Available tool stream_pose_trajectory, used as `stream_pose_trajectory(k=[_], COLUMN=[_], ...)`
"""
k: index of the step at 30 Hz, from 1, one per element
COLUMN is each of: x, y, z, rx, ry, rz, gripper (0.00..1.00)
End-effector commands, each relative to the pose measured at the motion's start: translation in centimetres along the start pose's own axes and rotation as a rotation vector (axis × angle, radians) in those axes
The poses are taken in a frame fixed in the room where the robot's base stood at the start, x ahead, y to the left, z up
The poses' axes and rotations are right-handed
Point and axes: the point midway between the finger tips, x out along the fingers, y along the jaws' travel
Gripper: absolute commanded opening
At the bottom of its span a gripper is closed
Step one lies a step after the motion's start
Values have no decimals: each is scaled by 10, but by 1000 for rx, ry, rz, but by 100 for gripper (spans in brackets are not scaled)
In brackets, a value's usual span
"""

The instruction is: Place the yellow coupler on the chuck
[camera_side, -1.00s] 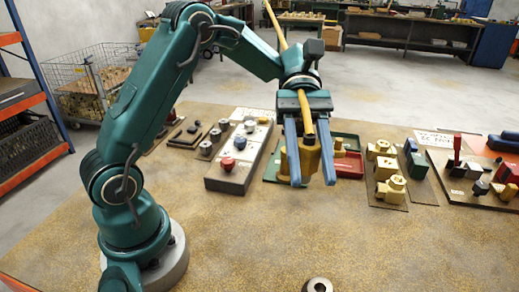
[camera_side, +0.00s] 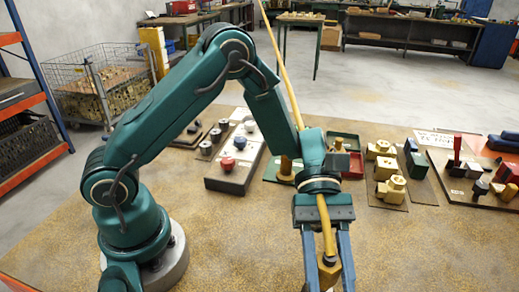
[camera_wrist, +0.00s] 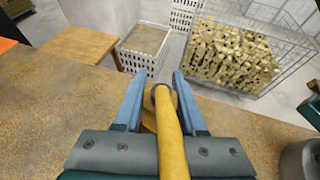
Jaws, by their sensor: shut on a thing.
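My gripper (camera_side: 329,284) is shut on the yellow coupler (camera_side: 329,270), at the bottom edge of the side view, with its fingers pointing down. The coupler is at the end of a yellow hose (camera_side: 323,211) that runs up past my wrist. In the wrist view the hose (camera_wrist: 169,130) passes between the fingers of my gripper (camera_wrist: 155,80) and covers most of the coupler (camera_wrist: 148,121). The chuck is hidden behind the gripper or below the frame edge, so I cannot tell the gap between it and the coupler.
A grey control box (camera_side: 235,163) with knobs stands at the back of the speckled bench (camera_side: 230,240). Brass fittings (camera_side: 391,189), a green tray (camera_side: 343,141) and a red-handled fixture (camera_side: 456,157) stand back right. The bench's middle is clear. The hose hangs from above.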

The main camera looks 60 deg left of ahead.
Motion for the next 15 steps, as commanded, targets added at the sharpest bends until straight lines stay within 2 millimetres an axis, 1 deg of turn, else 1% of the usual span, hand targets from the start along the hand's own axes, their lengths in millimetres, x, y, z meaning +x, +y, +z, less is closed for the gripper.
stream_pose_trajectory(k=[2,12,13,14,15], x=[1,2,2,2,2], y=[0,0,0,0,0], z=[-3,-5,-5,-5,-5], rx=[0,-1,0,0,0], ry=[-1,-2,-1,-1,-1], rz=[0,0,1,1,1], gripper=[0,0,51,62,70])
